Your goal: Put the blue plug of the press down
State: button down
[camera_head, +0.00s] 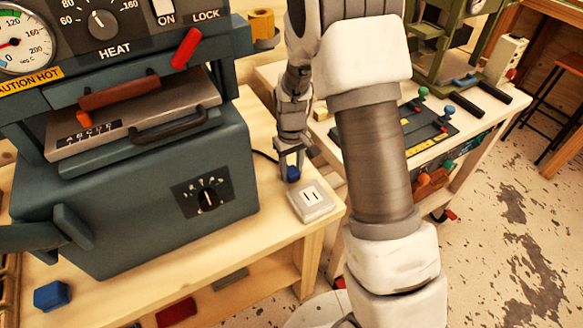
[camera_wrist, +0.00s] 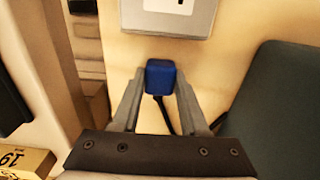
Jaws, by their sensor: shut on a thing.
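The blue plug (camera_wrist: 160,76) is between the fingertips of my gripper (camera_wrist: 160,85), with its black cord (camera_wrist: 163,115) running back between the fingers. In the head view the blue plug (camera_head: 293,174) shows under my gripper (camera_head: 290,165), just behind the white socket box (camera_head: 311,202) on the wooden bench. My gripper is shut on the plug. The socket box (camera_wrist: 178,15) also shows at the top of the wrist view, apart from the plug. Whether the plug touches the bench I cannot tell. The grey-green press (camera_head: 140,205) stands to the left.
A blue block (camera_head: 51,295) lies at the bench's front left. A second bench (camera_head: 370,160) with a green machine (camera_head: 450,50) stands at the right. The bench top (camera_head: 265,225) beside the socket box is clear. A yellow roll (camera_head: 262,24) stands behind the press.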

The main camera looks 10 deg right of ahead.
aim_at(292, 170)
jog(key=shift+c, duration=2.1)
grip_release()
notch_tip(292, 170, up, 13)
jog(key=p, duration=0.3)
jog(key=s+d+r+m+t, duration=0.2)
jog(key=s+r+t, duration=0.1)
jog(key=s+r, duration=0.95)
jog(key=s+r+m+t, duration=0.1)
jog(key=s+r, duration=0.3)
jog(key=s, duration=0.6)
jog(key=shift+s+d+r+m+t, duration=0.2)
jog(key=shift+d+r+m+t, duration=0.2)
jog(key=shift+t, duration=0.4)
notch_tip(292, 170, up, 9)
jog(key=p, duration=0.9)
